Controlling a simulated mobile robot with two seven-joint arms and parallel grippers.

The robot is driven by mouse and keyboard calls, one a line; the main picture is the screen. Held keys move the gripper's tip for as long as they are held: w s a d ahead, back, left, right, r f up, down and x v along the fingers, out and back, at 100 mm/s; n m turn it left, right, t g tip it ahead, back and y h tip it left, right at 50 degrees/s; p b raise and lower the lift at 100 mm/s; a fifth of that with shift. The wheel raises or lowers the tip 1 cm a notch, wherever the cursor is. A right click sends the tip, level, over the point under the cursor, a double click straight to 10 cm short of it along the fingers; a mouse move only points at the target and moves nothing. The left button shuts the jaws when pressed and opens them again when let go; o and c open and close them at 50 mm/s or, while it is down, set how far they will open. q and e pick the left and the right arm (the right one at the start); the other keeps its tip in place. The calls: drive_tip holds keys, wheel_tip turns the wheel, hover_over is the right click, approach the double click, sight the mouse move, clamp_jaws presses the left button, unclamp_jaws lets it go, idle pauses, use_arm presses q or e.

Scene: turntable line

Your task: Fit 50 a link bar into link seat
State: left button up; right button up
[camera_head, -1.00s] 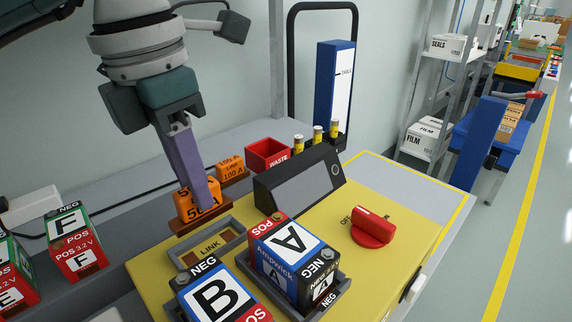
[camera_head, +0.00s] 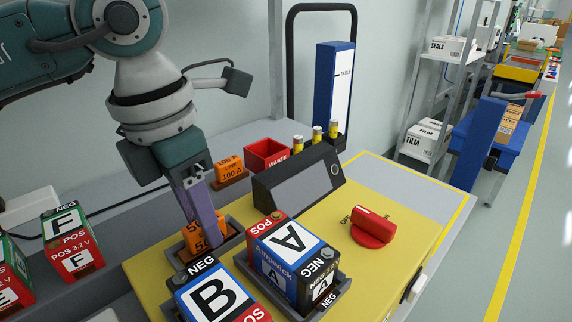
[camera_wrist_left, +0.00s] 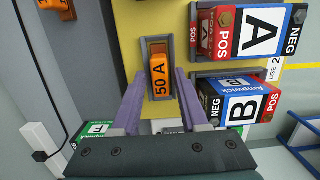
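The orange 50 A link bar (camera_head: 195,238) is down at the link seat (camera_head: 234,237), a grey-framed recess on the yellow top. In the left wrist view the bar (camera_wrist_left: 160,78) lies within the seat's grey frame (camera_wrist_left: 145,48); I cannot tell whether it is fully seated. My left gripper (camera_head: 208,238) points down over the bar, its purple fingers partly hiding it. In the left wrist view its fingers (camera_wrist_left: 160,80) stand on either side of the bar, with narrow gaps, so it looks open. My right gripper is not in view.
Battery block A (camera_head: 285,255) and block B (camera_head: 215,298) stand close to the seat. A 100 A link (camera_head: 229,168) sits behind, near the red waste bin (camera_head: 268,154) and dark console (camera_head: 300,187). A red knob (camera_head: 373,228) is to the right.

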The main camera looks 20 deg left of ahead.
sight(191, 229)
use_arm(q)
drive_tip(key=shift+o, duration=0.5)
drive_tip(key=shift+r, duration=0.1)
drive_tip(key=shift+r, duration=0.25)
wheel_tip(191, 229, up, 12)
drive_tip(key=s, duration=0.1)
drive_tip(key=shift+s+a+f+p, duration=0.2)
drive_tip(key=shift+a+p, duration=0.1)
drive_tip(key=shift+p, duration=0.15)
drive_tip(key=shift+d, duration=0.1)
